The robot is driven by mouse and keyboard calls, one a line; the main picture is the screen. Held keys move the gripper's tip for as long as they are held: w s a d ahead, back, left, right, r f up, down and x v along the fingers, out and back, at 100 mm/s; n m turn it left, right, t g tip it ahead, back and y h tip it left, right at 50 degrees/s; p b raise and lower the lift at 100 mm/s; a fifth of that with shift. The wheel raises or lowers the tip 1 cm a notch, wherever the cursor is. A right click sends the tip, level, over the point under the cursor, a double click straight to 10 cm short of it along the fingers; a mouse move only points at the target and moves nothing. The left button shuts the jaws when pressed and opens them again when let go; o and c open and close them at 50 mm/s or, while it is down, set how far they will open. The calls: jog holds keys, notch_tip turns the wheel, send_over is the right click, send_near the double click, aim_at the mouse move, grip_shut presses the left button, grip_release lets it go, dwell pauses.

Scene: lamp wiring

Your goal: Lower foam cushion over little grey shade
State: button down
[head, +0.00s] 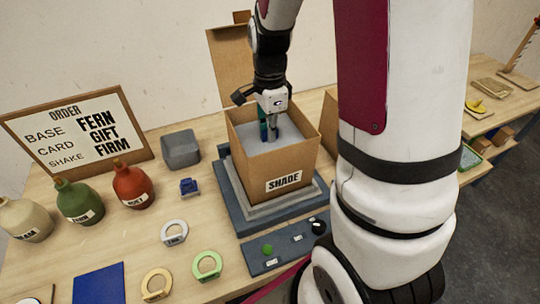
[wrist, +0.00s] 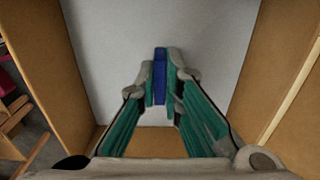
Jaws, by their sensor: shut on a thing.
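An open cardboard box (head: 300,164) with a "SHADE" label stands on a grey stepped platform. The pale grey foam cushion (head: 289,125) lies level inside the box, below its rim; in the wrist view (wrist: 215,60) it fills most of the space between the cardboard walls. A blue tab (wrist: 160,88) stands up from the cushion. My gripper (head: 269,138) reaches down into the box and is shut on this tab, as the wrist view (wrist: 162,78) shows. The little grey shade is not visible; the cushion hides whatever lies under it. I cannot tell whether the cushion touches it.
The box's flaps stand open, one tall at the back (head: 232,65). A grey bin (head: 181,150) and a small blue part (head: 189,187) are left of the platform. Bottles, coloured rings and an order board (head: 80,128) are further left. A control panel (head: 285,248) is in front.

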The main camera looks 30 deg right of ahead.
jog(key=shift+f, duration=0.2)
jog(key=c, duration=1.2)
grip_release()
jog(key=shift+c, duration=0.2)
jog(key=shift+r+p, duration=1.65)
jog(key=shift+r, duration=2.4)
